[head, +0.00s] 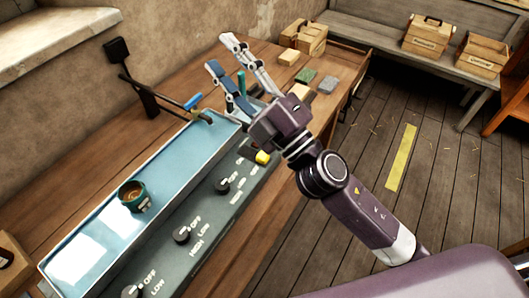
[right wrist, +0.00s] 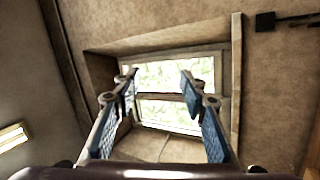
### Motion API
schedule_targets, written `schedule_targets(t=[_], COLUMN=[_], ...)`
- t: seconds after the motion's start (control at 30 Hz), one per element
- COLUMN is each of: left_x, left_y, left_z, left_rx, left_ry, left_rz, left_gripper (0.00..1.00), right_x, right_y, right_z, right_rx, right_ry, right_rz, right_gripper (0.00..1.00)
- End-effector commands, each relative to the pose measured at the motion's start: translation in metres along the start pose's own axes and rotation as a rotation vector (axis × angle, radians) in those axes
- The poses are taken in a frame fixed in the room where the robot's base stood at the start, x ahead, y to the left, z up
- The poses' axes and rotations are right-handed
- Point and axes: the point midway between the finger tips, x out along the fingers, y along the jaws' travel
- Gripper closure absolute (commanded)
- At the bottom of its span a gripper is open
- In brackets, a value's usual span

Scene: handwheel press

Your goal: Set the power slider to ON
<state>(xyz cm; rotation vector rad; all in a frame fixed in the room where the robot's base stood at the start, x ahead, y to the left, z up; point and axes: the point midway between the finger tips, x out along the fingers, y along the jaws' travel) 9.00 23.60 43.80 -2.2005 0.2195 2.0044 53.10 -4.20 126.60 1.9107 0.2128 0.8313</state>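The grey-green control panel (head: 212,218) runs along the front of a blue-topped unit. A yellow tab (head: 262,157) near its far end may be the power slider; my right arm is close beside it in the picture, and its setting and label are not readable. My right gripper (head: 222,53) is raised beyond the tab, pointing up and away. Its fingers are spread and empty, as the right wrist view (right wrist: 157,92) also shows. My left gripper is not in view.
Black knobs (head: 182,235) with OFF, HIGH and LOW labels line the panel. A green cup (head: 134,195) stands on the blue top (head: 160,155). A blue-handled tap (head: 193,101) is behind. Wooden boxes (head: 311,40) and small blocks (head: 306,76) lie at the far end.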

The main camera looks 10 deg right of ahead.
Motion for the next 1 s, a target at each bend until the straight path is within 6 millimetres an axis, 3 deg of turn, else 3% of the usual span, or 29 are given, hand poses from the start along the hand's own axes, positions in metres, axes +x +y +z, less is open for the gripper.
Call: schedule_targets(t=[0.1,0.2,0.33,0.47,0.57,0.73,0.9,1.0], left_x=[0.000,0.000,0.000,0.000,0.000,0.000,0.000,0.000], left_y=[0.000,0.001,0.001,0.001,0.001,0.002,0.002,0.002], left_z=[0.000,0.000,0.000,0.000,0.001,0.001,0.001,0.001], left_rx=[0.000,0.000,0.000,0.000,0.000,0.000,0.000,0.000], left_ry=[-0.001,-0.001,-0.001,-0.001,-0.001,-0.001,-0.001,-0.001], left_rz=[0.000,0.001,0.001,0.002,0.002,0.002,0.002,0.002], left_gripper=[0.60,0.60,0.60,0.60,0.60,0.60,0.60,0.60], right_x=[0.011,0.006,-0.012,-0.039,-0.063,-0.103,-0.132,-0.143], right_y=[-0.008,-0.028,-0.069,-0.117,-0.151,-0.187,-0.185,-0.176], right_z=[-0.056,-0.094,-0.122,-0.120,-0.095,-0.017,0.071,0.107], right_rx=[-0.185,-0.341,-0.549,-0.759,-0.918,-1.171,-1.348,-1.407], right_ry=[0.256,0.460,0.706,0.923,1.066,1.241,1.308,1.315], right_rz=[-0.024,-0.072,-0.174,-0.322,-0.470,-0.783,-1.099,-1.236], right_gripper=[0.61,0.61,0.61,0.61,0.61,0.61,0.61,0.61])
